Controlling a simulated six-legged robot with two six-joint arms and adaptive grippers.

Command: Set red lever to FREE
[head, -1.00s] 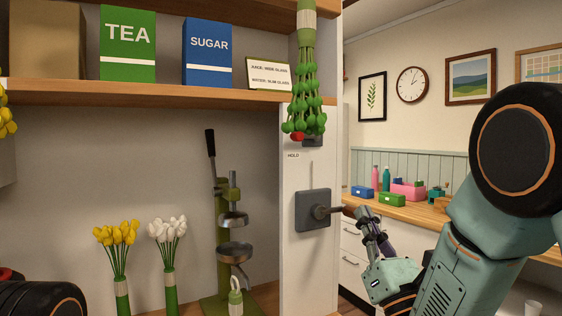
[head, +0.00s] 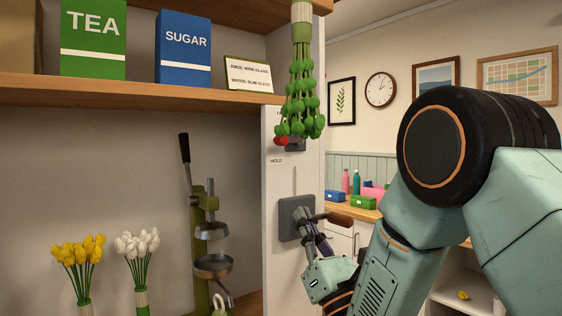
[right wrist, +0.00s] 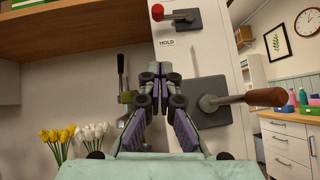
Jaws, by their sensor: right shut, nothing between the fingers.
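The red lever's round red knob (head: 281,141) peeks out from behind a hanging bunch of green sprigs (head: 300,95) in the head view. In the right wrist view the red knob (right wrist: 157,12) sits at the left end of a short shaft on a dark plate (right wrist: 187,19), above a HOLD label (right wrist: 167,42). My right gripper (head: 308,226) is shut and empty, pointing up, below the red lever. It is in front of the lower grey plate (head: 290,219). In the right wrist view its fingertips (right wrist: 160,75) are together, left of that plate. My left gripper is out of view.
A second lever with a brown handle (right wrist: 266,97) sticks out rightward from the lower plate, close beside my right gripper. A juice press (head: 205,240) and flowers (head: 138,243) stand left. A shelf (head: 130,90) carries boxes above.

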